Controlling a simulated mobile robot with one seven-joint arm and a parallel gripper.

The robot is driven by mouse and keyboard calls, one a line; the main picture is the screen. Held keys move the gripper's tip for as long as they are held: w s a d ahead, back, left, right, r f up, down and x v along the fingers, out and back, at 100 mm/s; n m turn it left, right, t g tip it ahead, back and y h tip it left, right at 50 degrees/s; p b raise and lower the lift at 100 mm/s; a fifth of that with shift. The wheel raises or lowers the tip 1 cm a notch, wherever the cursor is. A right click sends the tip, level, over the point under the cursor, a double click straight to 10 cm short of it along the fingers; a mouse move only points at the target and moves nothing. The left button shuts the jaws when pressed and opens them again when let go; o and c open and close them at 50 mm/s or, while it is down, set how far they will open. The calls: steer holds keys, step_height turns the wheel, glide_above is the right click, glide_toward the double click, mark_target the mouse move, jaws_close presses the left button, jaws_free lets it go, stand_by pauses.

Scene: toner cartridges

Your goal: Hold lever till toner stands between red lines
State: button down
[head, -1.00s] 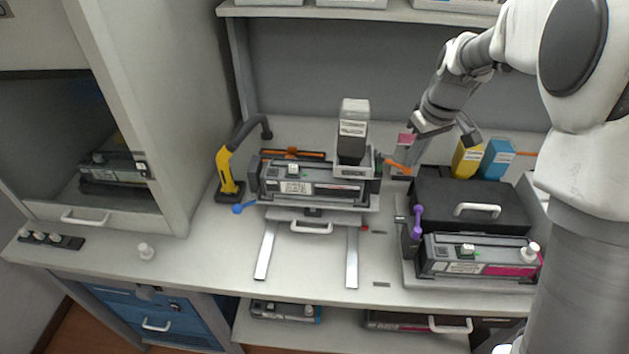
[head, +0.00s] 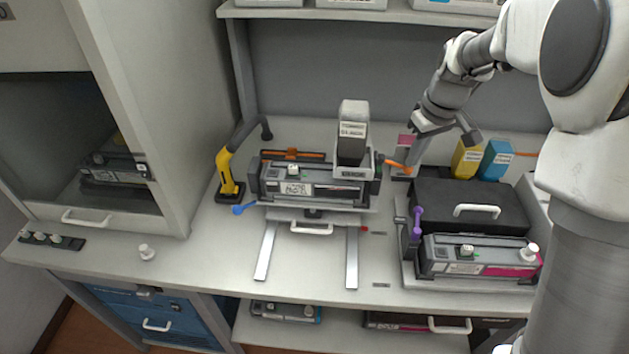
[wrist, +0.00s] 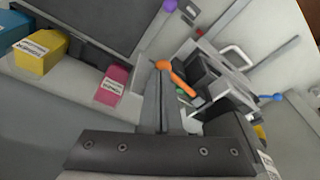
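The toner bottle (head: 352,130), grey-white with a dark lower part, stands upside down on the right part of the middle cartridge unit (head: 318,190). An orange lever (head: 394,163) sticks out to the right of this unit. My gripper (head: 411,168) reaches down at the lever's free end. In the wrist view, its two fingers (wrist: 162,98) are close together with their tips at the end of the orange lever (wrist: 180,79), and appear shut on it. The toner level and any red lines are too small to make out.
A black case (head: 468,205) and a magenta-marked cartridge (head: 480,258) stand on the right. Yellow (head: 467,159), blue (head: 497,160) and pink (wrist: 113,86) cartons stand behind. A yellow-black arm stand (head: 228,172) is left of the unit. The front bench is largely clear.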

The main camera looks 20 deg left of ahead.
step_height(320, 180, up, 8)
steer(key=p, duration=0.5)
steer(key=shift+f, duration=0.25)
steer(key=s+d+r+m+t, duration=0.1)
steer(key=s+d+r+m, duration=0.1)
steer(key=s+d+r, duration=0.3)
steer(key=s+d+r+m+t, duration=0.1)
steer(key=s+d+m, duration=0.2)
steer(key=s, duration=0.8)
steer(key=s+d+r+m+t+h, duration=0.1)
steer(key=s+d+r+m+t, duration=0.1)
steer(key=s, duration=1)
steer(key=shift+d+r+m, duration=0.25)
steer(key=shift+d+m, duration=0.2)
steer(key=shift+m, duration=0.15)
